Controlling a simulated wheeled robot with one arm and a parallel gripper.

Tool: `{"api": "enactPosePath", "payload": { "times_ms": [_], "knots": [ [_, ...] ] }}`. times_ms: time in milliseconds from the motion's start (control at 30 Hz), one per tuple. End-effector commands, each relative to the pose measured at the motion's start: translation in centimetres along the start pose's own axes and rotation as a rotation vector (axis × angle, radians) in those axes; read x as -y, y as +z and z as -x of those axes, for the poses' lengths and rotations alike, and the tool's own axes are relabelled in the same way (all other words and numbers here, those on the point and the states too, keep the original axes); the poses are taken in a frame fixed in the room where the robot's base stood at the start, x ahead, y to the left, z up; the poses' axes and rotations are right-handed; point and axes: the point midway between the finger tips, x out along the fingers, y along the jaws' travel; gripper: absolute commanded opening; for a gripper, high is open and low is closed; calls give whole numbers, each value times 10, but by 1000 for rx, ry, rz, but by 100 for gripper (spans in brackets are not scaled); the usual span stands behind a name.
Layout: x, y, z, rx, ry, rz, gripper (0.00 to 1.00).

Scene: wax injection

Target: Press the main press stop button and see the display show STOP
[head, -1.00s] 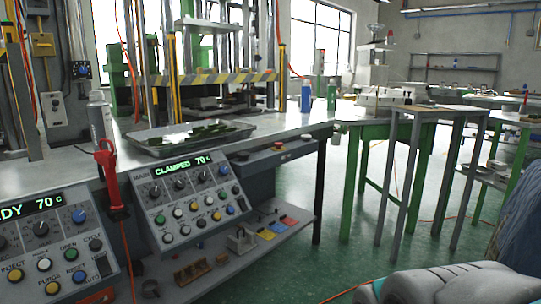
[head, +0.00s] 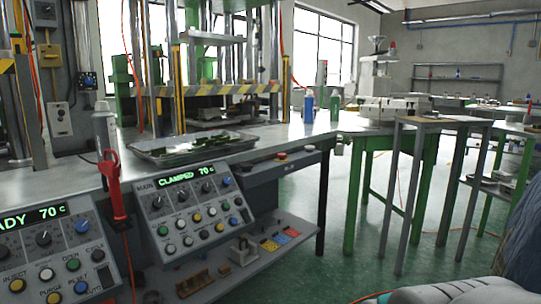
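The main press panel (head: 158,213) is a grey sloped box on the front of the bench, marked MAIN. Its green display (head: 186,176) reads CLAMPED 70 C. Below it are dark knobs and several small round buttons in white, yellow, green, blue and dark colours. Their labels are too small to read, so I cannot tell which is stop. My gripper is not in view. A grey-white rounded shape at the bottom right looks like part of my arm, well apart from the panel.
A second panel (head: 20,245) at lower left reads "ADY 70 C", cut by the frame. A red-handled tool (head: 111,175) hangs between the panels. A metal tray (head: 190,151) lies on the bench above. A red button (head: 281,156) sits further right.

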Motion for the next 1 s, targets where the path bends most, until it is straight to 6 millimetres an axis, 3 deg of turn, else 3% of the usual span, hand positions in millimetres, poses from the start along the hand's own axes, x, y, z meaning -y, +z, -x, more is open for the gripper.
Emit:
{"api": "enactPosePath", "payload": {
  "times_ms": [233,1000],
  "knots": [
    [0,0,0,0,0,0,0],
    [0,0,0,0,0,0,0]
  ]
}}
